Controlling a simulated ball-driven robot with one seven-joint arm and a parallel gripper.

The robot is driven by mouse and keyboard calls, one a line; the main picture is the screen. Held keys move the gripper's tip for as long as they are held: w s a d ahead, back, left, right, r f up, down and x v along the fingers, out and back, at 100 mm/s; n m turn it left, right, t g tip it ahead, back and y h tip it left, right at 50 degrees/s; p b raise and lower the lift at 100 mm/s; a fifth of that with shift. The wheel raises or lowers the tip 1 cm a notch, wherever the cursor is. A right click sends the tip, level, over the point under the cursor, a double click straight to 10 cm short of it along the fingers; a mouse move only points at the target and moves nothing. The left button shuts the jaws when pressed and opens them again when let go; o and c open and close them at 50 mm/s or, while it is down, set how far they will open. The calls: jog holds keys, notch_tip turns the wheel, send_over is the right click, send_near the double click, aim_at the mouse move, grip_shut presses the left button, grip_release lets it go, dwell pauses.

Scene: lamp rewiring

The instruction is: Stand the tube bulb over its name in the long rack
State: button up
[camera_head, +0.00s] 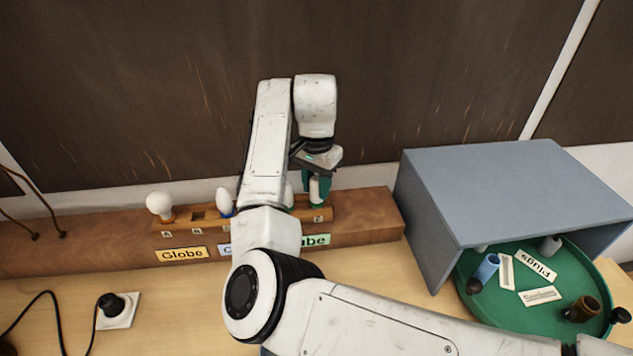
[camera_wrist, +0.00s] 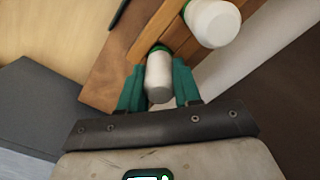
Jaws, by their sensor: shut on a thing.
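The long rack (camera_head: 370,220) is wooden and runs along the back of the bench, with name cards on its front. A card ending in "ube" (camera_head: 317,240) sits toward its right end, partly hidden by my arm. My gripper (camera_head: 317,190) is shut on a white tube bulb with a green collar, upright at the rack's right end above that card. In the wrist view the tube bulb (camera_wrist: 159,77) is between the teal fingers of my gripper (camera_wrist: 160,88). Its green collar is against the wood; I cannot tell whether it is fully seated.
A globe bulb (camera_head: 159,204) and an oval bulb (camera_head: 224,199) stand left in the rack. Another white, green-collared bulb (camera_wrist: 214,22) is close beside the held one. A grey box (camera_head: 510,190) covers part of a green tray (camera_head: 500,318) at right. A socket (camera_head: 118,311) lies front left.

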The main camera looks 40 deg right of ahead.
jog(key=shift+f, duration=0.2)
dwell(0.7)
jog(key=o, duration=1.1)
notch_tip(320, 180, up, 11)
jog(key=shift+f, duration=0.1)
jog(key=shift+f, duration=0.1)
